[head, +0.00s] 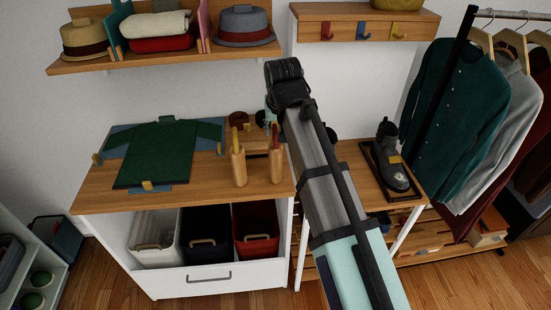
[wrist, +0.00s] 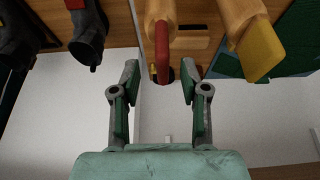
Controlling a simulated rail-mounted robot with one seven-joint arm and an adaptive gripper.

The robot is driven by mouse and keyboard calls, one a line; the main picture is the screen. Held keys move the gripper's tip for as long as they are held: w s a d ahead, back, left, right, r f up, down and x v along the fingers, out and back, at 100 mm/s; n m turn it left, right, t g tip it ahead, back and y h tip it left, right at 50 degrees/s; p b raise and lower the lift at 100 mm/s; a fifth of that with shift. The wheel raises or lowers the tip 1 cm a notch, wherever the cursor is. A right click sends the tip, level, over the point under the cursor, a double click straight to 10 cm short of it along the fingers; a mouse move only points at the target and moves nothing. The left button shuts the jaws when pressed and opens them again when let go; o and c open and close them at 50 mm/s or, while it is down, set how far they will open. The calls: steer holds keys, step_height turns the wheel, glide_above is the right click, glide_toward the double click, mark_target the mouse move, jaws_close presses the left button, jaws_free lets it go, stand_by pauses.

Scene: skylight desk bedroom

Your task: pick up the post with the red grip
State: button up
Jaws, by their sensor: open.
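The post with the red grip (head: 277,172) stands on the wooden desk top, a light wooden piece with a red part on top. In the wrist view its red grip (wrist: 160,42) points toward the space between my fingertips, its lower end close to them. My gripper (wrist: 160,75) is open and empty, one finger on each side of that end; I see no contact. In the head view it is mostly hidden behind my arm. A similar post with a yellow grip (head: 238,165) stands to the left; its yellow grip also shows in the wrist view (wrist: 264,59).
A dark boot (head: 391,166) stands on a tray at the right; dark footwear (wrist: 88,35) is at upper left in the wrist view. A hat shelf (head: 180,55) hangs above; bins (head: 206,230) sit below.

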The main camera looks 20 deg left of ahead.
mark_target(275, 156)
steer(key=shift+p+x, duration=0.9)
steer(key=shift+x, duration=1.6)
steer(key=shift+a, duration=0.15)
jaws_close()
